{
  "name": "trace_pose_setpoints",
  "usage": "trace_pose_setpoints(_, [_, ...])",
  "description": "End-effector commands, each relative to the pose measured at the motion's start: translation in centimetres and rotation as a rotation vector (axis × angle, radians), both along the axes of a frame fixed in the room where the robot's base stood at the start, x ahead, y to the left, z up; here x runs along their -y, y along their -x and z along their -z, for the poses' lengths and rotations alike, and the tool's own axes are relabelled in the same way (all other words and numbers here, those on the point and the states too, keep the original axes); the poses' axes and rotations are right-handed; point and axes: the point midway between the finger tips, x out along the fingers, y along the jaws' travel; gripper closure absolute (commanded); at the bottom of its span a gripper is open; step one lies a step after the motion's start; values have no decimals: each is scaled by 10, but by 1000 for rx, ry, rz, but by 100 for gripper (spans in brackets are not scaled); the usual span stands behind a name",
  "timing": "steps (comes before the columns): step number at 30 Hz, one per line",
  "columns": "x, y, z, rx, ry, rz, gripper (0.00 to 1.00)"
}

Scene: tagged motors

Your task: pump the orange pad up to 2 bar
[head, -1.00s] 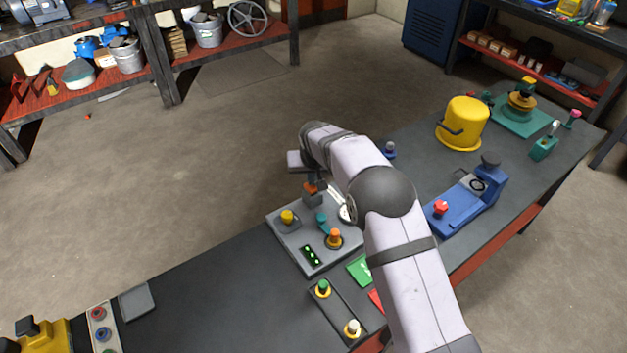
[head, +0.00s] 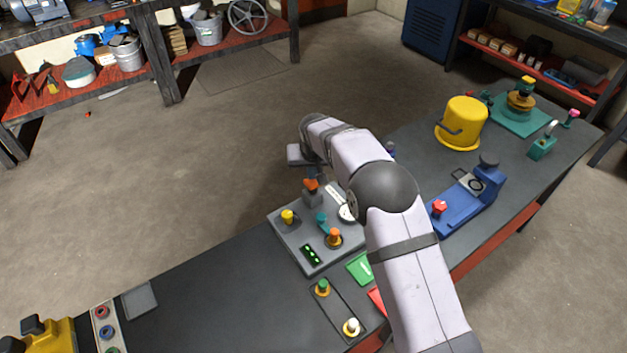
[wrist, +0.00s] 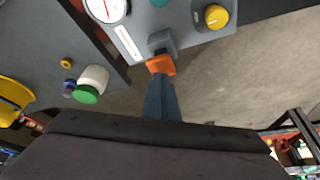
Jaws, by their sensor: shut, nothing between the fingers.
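The orange pad (head: 311,184) sits on a small grey block at the far edge of the grey panel (head: 296,254). It also shows in the wrist view (wrist: 161,66). My gripper (wrist: 158,78) is shut and empty, its fingertips at the orange pad; I cannot tell whether they touch it. In the head view my gripper (head: 313,177) is just above the pad, partly hidden by my wrist. The round white gauge (head: 346,213) is half hidden behind my arm. The wrist view shows the gauge (wrist: 106,8) cut off at the top, with a red needle; its reading is too small to tell.
The panel also carries a yellow knob (head: 288,216), a teal knob (head: 321,218), an orange knob (head: 335,237) and a display with green lights (head: 311,254). A blue device (head: 465,205) and a yellow can (head: 462,123) stand to the right.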

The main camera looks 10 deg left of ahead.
Motion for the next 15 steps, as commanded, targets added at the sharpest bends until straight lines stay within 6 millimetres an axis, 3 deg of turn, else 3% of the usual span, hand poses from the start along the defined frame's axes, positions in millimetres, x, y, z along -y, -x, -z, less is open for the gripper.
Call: trace_pose_setpoints(15, [0, 0, 17, 0, 0, 0, 100])
